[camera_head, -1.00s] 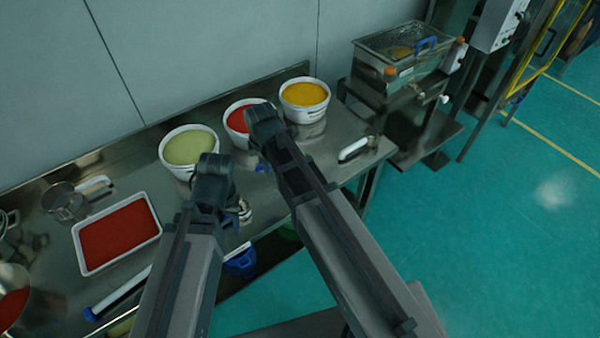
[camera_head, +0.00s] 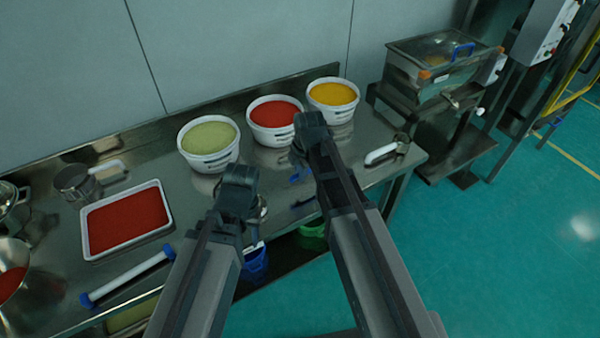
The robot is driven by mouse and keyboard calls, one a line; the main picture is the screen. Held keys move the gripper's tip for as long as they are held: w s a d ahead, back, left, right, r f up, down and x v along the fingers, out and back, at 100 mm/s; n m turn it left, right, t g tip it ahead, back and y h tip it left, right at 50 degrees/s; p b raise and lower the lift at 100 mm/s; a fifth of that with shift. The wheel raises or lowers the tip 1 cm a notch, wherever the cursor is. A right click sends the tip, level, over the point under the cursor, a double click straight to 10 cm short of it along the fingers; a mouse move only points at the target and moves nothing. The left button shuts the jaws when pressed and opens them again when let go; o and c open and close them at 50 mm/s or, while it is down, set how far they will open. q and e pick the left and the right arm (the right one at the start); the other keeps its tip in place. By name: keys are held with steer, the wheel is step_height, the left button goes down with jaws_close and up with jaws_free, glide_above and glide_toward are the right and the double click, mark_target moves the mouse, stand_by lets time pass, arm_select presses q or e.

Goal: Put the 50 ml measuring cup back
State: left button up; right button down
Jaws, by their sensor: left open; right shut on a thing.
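My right gripper (camera_head: 307,135) is over the table in front of the red tub. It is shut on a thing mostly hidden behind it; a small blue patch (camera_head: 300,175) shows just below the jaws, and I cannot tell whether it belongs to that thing. My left gripper (camera_head: 238,185) is open, in front of the pale green tub. A small metal cup (camera_head: 262,208) shows partly behind it. A metal cup with a white handle (camera_head: 380,153) lies at the table's right end. Another metal cup (camera_head: 75,181) with a pale handle stands at the left. I cannot read any size marks.
White tubs of green (camera_head: 208,162), red (camera_head: 275,136) and yellow (camera_head: 333,112) material line the back. A white tray (camera_head: 163,229) of red powder and a blue-ended white tube (camera_head: 128,277) lie at left. The sieve machine (camera_head: 440,85) stands at right. A blue bucket (camera_head: 255,262) is below.

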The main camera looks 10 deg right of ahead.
mark_target(299, 190)
steer(key=shift+f+b, duration=2.4)
steer(key=shift+f, duration=0.3)
steer(key=shift+f, duration=0.25)
steer(key=shift+c, duration=1.1)
jaws_free()
steer(key=shift+r, duration=0.15)
steer(key=shift+r+p, duration=3.35)
steer(key=shift+r, duration=0.1)
